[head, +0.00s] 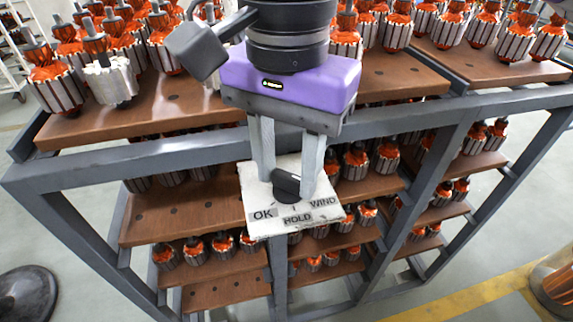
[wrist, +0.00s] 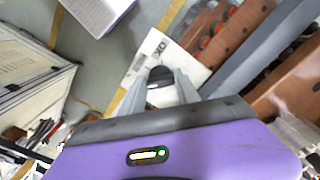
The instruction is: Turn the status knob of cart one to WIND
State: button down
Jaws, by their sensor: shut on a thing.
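The status knob (head: 288,184) is a small black knob on a white plate (head: 256,221) fixed to the front of the cart. The plate carries the labels OK at left, HOLD at the bottom middle and WIND at right. My gripper (head: 286,180) reaches down from above, one finger on each side of the knob, shut on it. The knob also shows between the fingertips in the wrist view (wrist: 160,78). The fingers hide part of the knob and plate, and I cannot tell which label the knob points to.
The grey-framed cart (head: 180,152) has brown shelves (head: 170,215) holding several armatures with orange windings. One whitish armature (head: 110,82) stands at the top left. A dark round base (head: 28,294) is at the lower left, and a copper-coloured cylinder (head: 555,280) at the lower right.

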aim_at(287, 177)
jog(key=shift+n, duration=1.1)
jog(key=c, duration=0.9)
grip_release()
notch_tip(287, 177, up, 8)
jog(key=shift+f, duration=0.1)
